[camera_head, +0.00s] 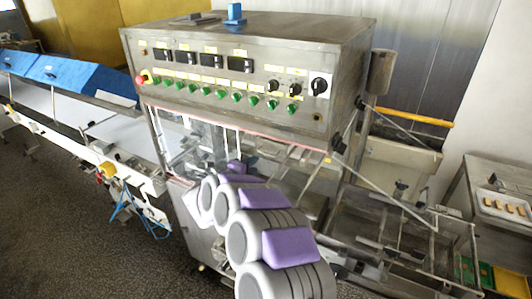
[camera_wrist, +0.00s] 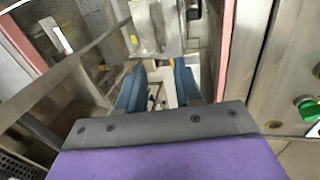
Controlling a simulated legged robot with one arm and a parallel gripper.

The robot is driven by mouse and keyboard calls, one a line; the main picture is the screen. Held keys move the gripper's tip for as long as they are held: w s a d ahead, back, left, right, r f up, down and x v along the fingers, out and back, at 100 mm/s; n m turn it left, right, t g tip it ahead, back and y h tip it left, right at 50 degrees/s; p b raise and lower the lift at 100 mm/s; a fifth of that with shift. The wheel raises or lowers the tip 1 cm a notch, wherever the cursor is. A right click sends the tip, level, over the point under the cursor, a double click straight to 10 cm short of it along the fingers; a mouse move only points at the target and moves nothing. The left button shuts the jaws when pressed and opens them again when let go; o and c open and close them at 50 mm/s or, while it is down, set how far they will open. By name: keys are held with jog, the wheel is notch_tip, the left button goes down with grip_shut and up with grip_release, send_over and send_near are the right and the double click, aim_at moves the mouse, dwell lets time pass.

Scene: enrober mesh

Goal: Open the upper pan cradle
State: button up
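My gripper (camera_wrist: 160,72) shows two blue fingers in the wrist view, spread apart with a gap between them and nothing held there. In the head view my arm reaches into the opening under the control box, and its segments hide the fingers. A metal part with a small yellow mark (camera_wrist: 154,28) lies beyond the fingertips in the wrist view. A metal frame with bars (camera_head: 405,232) stands at the right of the machine in the head view. I cannot tell for sure which part is the upper pan cradle.
The steel control box (camera_head: 225,75) with green knobs overhangs my arm. Pink-edged panels (camera_wrist: 250,50) flank the gripper. A conveyor with blue covers (camera_head: 75,75) is at the left. A side table (camera_head: 480,180) holds small brown pieces. Dark floor is clear at the lower left.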

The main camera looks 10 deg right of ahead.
jog(key=w+d+f+p, duration=0.2)
jog(key=w+f, duration=0.1)
jog(key=w, duration=0.7)
jog(key=shift+w+d, duration=0.3)
jog(key=d, duration=0.3)
jog(key=shift+d, duration=0.35)
jog(key=c, duration=0.6)
jog(key=shift+s+a+r, duration=0.1)
jog(key=shift+a, duration=0.95)
grip_shut()
jog(key=shift+d, duration=0.15)
